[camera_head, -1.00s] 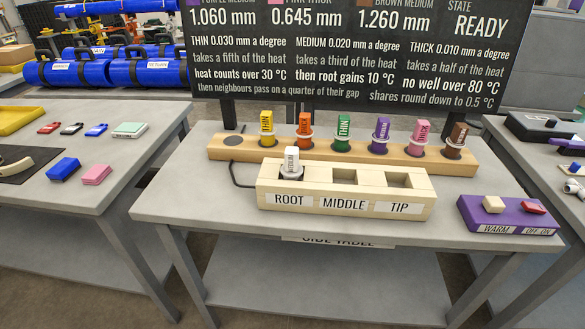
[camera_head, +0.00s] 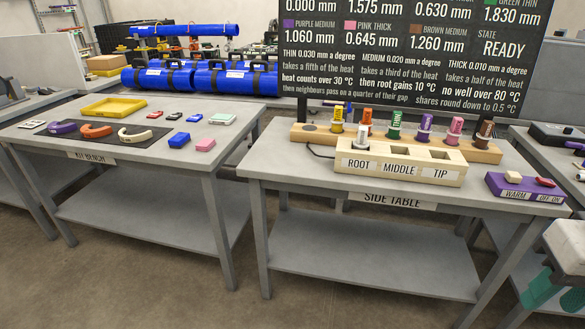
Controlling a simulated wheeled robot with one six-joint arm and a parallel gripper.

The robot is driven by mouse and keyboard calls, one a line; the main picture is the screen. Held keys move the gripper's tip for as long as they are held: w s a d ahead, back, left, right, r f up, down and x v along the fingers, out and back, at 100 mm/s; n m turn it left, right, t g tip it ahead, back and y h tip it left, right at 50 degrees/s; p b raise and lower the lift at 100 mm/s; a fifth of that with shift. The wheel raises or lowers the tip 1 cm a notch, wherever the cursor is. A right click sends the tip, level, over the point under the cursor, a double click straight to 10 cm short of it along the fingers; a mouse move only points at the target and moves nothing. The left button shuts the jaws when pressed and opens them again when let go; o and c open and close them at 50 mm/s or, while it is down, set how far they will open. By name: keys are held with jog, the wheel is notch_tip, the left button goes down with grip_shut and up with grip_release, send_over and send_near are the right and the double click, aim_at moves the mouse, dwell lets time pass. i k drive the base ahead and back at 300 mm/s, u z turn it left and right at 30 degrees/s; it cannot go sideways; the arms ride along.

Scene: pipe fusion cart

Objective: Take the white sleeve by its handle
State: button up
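The white sleeve (camera_head: 362,135) stands upright in the ROOT opening of the pale wooden block (camera_head: 400,172) on the side table. Its white handle, with dark lettering, points up; its lower part is hidden in the block. The MIDDLE and TIP openings look empty. What appears to be my gripper (camera_head: 557,292), with green parts below a white and dark body, shows cut off at the lower right edge. It is well apart from the sleeve, and its finger opening cannot be made out.
Behind the block, a wooden rail (camera_head: 483,154) holds several coloured sleeves; the orange one (camera_head: 367,116) stands close behind the white one. A purple switch box (camera_head: 520,187) sits at the table's right end. The kit bench (camera_head: 130,166) stands left. Floor in front is clear.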

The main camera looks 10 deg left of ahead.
aim_at(361, 144)
jog(key=z, duration=0.1)
jog(key=k, duration=0.3)
jog(key=u, duration=1.05)
jog(key=i, duration=1.45)
jog(key=z, duration=1.25)
jog(key=i, duration=0.4)
jog(key=z, duration=0.35)
